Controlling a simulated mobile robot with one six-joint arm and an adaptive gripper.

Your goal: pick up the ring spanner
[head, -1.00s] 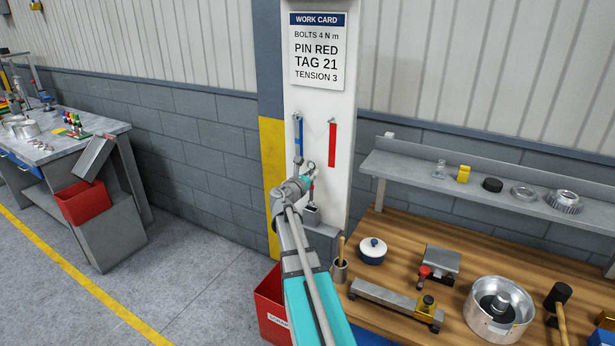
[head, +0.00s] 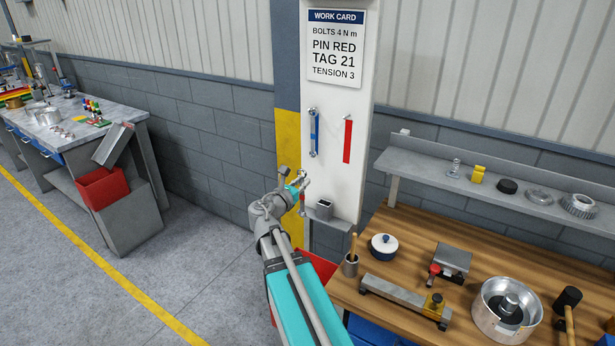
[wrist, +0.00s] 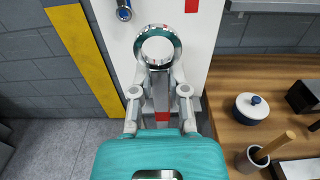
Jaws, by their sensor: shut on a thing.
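My gripper (wrist: 158,78) is shut on the ring spanner (wrist: 158,66), just below its shiny round ring end. The ring stands beyond the fingertips in the wrist view. A small grey holder (head: 324,210) on the panel is just right of my gripper, apart from the spanner.
A blue spanner (head: 314,133) and a red strip (head: 348,140) hang on the white panel (head: 332,100) above. The wooden bench (head: 400,262) at right holds a lidded pot (head: 384,246), a cup (head: 350,266) and tools. The floor at left is clear.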

